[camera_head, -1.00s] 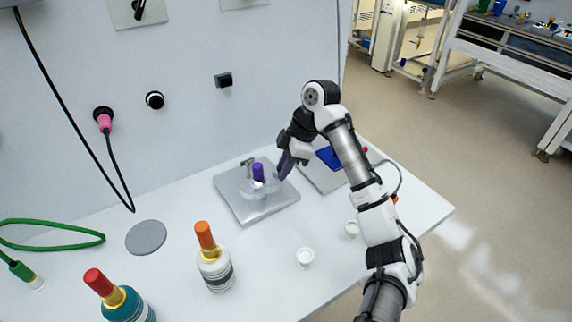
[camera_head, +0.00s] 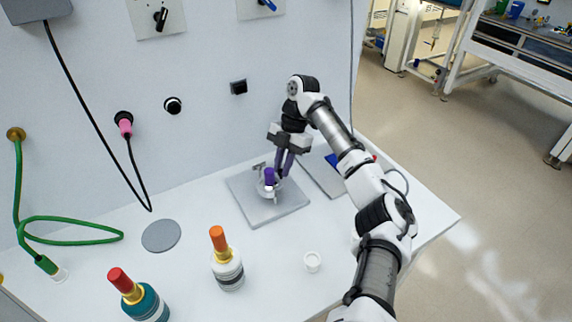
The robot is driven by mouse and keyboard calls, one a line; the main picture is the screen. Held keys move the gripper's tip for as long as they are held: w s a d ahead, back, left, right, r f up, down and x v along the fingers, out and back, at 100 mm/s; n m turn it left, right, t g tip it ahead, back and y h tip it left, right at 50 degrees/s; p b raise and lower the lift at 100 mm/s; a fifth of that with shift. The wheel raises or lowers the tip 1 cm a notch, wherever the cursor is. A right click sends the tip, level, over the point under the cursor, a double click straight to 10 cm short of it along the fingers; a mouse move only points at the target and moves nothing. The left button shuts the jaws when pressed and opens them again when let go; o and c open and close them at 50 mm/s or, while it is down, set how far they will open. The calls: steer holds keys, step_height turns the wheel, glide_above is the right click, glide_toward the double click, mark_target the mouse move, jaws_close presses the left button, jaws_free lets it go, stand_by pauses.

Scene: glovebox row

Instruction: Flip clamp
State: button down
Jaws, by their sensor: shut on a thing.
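The clamp's grey square base plate (camera_head: 288,204) lies flat on the white bench near the back wall. A short upright purple piece (camera_head: 269,176) with a white lower part stands on it, above a pale round part. A small grey metal piece (camera_head: 259,166) shows behind it. My gripper (camera_head: 282,174) points down just right of the purple piece, its dark purple fingers over the plate. It is shut on a part of the clamp. The fingers and small size hide which part exactly.
A second grey plate (camera_head: 316,179) with a blue piece lies to the right, partly behind my arm. A grey disc (camera_head: 161,236) lies left.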

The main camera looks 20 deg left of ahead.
steer(key=shift+a+n, duration=0.15)
steer(key=shift+n, duration=0.25)
steer(key=c, duration=1.4)
jaws_free()
steer(key=v, duration=1.3)
steer(key=shift+w+a+r, duration=0.15)
steer(key=shift+r, duration=0.25)
